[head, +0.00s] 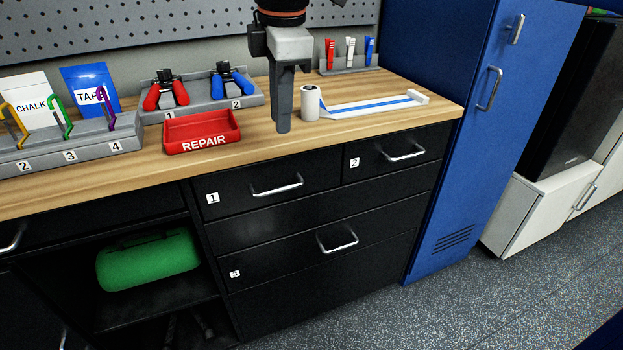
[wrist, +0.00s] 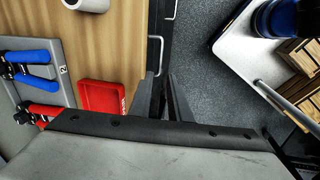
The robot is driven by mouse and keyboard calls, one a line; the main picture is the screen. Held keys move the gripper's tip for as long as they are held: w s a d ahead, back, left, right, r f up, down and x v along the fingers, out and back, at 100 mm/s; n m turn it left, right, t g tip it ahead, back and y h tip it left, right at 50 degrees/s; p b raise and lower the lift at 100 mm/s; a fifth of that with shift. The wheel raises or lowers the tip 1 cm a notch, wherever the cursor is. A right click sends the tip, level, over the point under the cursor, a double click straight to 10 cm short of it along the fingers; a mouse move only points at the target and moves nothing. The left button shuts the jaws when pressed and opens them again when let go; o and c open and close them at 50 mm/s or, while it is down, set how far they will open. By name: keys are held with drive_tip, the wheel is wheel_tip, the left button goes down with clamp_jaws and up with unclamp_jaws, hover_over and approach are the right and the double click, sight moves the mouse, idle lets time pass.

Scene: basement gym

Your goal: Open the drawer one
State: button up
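Drawer one (head: 230,200) is the black front marked 1 below the worktop, and it is shut. Its silver bar handle (head: 278,188) runs across the front. The handle also shows in the wrist view (wrist: 158,48), just beyond the fingertips. My gripper (head: 283,130) points down in front of the worktop edge, above the handle and apart from it. In the wrist view my gripper (wrist: 160,75) shows two dark fingers with an empty gap between them. Part of the handle's near end is hidden by the fingers in the wrist view.
Drawer two (head: 400,152) is to the right and drawer three (head: 310,255) below; both are shut. A red REPAIR tray (head: 202,132), a white roll (head: 310,103) and a tool holder (head: 200,103) stand on the worktop. A blue locker (head: 465,150) stands right. Floor in front is clear.

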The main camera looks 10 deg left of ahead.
sight(278, 191)
drive_tip(key=shift+n, duration=0.4)
drive_tip(key=f, duration=0.5)
drive_tip(key=w+a+f, duration=0.1)
drive_tip(key=f, duration=0.5)
drive_tip(key=w+a+f, duration=0.1)
drive_tip(key=f, duration=0.4)
drive_tip(key=shift+w+a+f, duration=0.15)
drive_tip(key=shift+a+f, duration=0.05)
drive_tip(key=shift+f, duration=0.15)
clamp_jaws()
